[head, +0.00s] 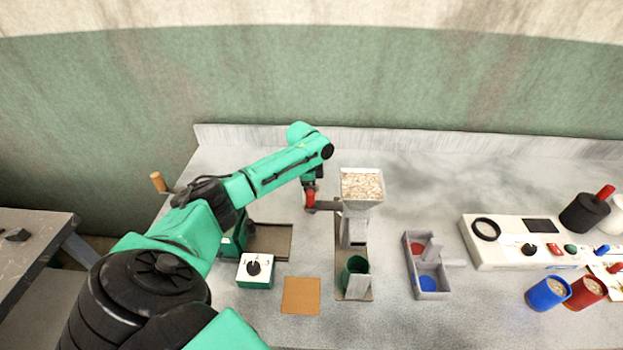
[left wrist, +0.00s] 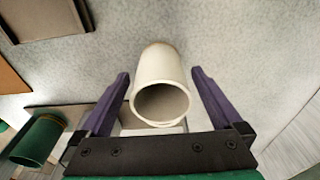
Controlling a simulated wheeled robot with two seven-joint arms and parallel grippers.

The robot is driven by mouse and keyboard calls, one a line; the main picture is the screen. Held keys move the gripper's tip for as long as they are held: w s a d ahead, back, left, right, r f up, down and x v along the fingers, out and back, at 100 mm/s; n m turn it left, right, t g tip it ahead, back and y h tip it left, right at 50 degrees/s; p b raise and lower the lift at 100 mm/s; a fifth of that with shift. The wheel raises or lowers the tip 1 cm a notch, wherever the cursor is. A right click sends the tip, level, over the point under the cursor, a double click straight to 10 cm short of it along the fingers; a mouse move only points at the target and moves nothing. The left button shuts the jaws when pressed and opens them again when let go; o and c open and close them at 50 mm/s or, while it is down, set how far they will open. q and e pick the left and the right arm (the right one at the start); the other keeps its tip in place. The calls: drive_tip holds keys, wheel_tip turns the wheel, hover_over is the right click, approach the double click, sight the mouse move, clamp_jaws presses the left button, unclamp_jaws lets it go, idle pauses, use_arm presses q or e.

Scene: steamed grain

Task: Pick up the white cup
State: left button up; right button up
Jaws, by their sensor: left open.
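The white cup (left wrist: 160,68) shows in the left wrist view, its round open mouth facing the camera. It stands between the two purple fingers of my left gripper (left wrist: 165,88), which are spread with a visible gap on each side. I cannot make out this cup in the head view, where my green left arm (head: 270,172) reaches over the table. The left gripper (head: 311,190) there is small and partly hidden, close to the left of the grain hopper. My right gripper is not in view.
The grain hopper (head: 361,205) stands close beside my left gripper, with a green cup (head: 346,276) below it. An orange mat (head: 300,296), a grey divided box (head: 411,262) and a control panel (head: 486,252) are nearby. Blue (head: 541,293) and red (head: 590,290) cups stand right.

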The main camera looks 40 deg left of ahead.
use_arm(q)
drive_tip(key=c, duration=1.4)
